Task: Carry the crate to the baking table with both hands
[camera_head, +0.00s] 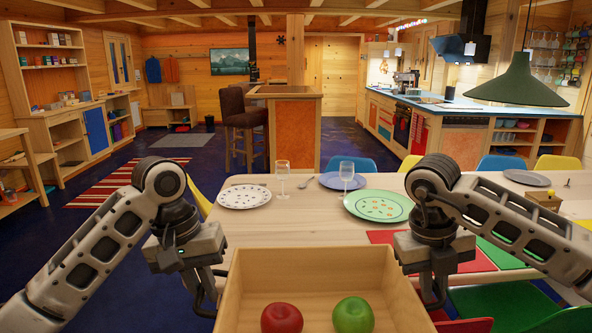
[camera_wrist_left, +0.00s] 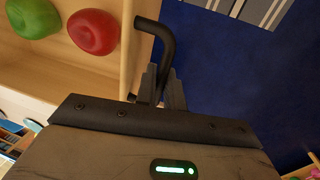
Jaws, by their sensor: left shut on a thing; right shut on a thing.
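The crate (camera_head: 315,262) is a pale wooden open box in front of me, at the near edge of the picture. A red apple (camera_head: 282,318) and a green apple (camera_head: 353,315) lie inside it. My left gripper (camera_head: 207,290) is shut on the black handle at the crate's left side; the left wrist view shows the handle (camera_wrist_left: 158,38) between the fingers (camera_wrist_left: 163,88). My right gripper (camera_head: 430,290) is at the crate's right side, shut on its handle, which is mostly hidden. I cannot tell which surface is the baking table.
A dining table (camera_head: 300,215) with plates, glasses and coloured chairs stands just beyond the crate. A bar counter (camera_head: 290,92) with stools (camera_head: 243,120) is behind it; a kitchen counter (camera_head: 500,110) is at right. Dark floor (camera_head: 110,225) is open at left, with a striped rug (camera_head: 110,190).

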